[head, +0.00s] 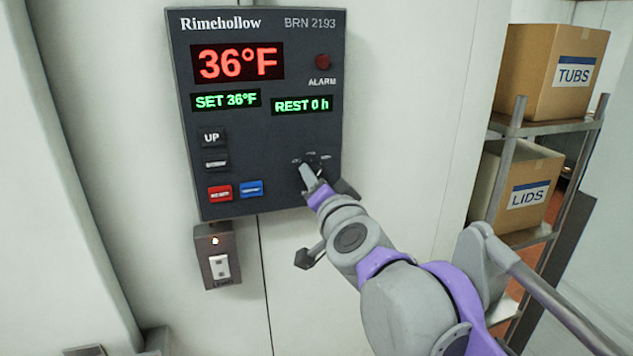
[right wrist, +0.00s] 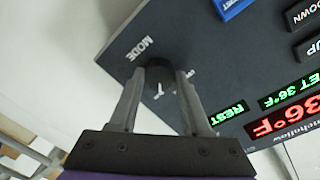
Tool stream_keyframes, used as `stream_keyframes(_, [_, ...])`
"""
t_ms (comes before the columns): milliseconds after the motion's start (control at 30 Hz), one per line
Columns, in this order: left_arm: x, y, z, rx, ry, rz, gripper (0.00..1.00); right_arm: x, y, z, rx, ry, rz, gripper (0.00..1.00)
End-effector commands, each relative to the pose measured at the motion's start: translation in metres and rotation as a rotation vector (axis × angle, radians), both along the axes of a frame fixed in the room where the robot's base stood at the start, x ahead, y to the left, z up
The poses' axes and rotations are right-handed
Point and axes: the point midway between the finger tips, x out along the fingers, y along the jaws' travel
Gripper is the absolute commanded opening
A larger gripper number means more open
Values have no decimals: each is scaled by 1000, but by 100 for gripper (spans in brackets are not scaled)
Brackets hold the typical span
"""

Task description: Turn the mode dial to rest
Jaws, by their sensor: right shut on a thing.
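The dark control panel (head: 240,130) hangs on the pale wall and reads 36°F, SET 36°F and REST 0 h. The black mode dial (head: 313,161) is at its lower right, mostly hidden by my right gripper (head: 306,172). In the right wrist view the dial (right wrist: 160,72) sits between the two fingers of the right gripper (right wrist: 160,80), beside the MODE label. The fingers are shut on it. The small labels around the dial are too small or hidden to read. My left gripper is in neither view.
UP (head: 212,138), a dark button below it, a red button (head: 220,193) and a blue button (head: 251,188) are left of the dial. A switch box (head: 217,258) is below the panel. A rack (head: 548,128) with boxes labelled TUBS (head: 545,75) and LIDS (head: 510,195) stands at right.

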Motion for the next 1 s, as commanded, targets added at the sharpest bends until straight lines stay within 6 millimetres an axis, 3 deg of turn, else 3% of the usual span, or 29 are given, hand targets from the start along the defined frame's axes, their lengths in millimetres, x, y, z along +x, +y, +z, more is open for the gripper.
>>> stream_keyframes(400, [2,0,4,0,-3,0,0,0,0,1,159,52,1,0])
stream_keyframes(900, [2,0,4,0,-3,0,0,0,0,0,175,57,1,0])
stream_keyframes(933, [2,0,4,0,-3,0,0,0,0,0,175,57,1,53])
stream_keyframes(1000, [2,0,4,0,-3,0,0,0,0,0,175,57,1,66])
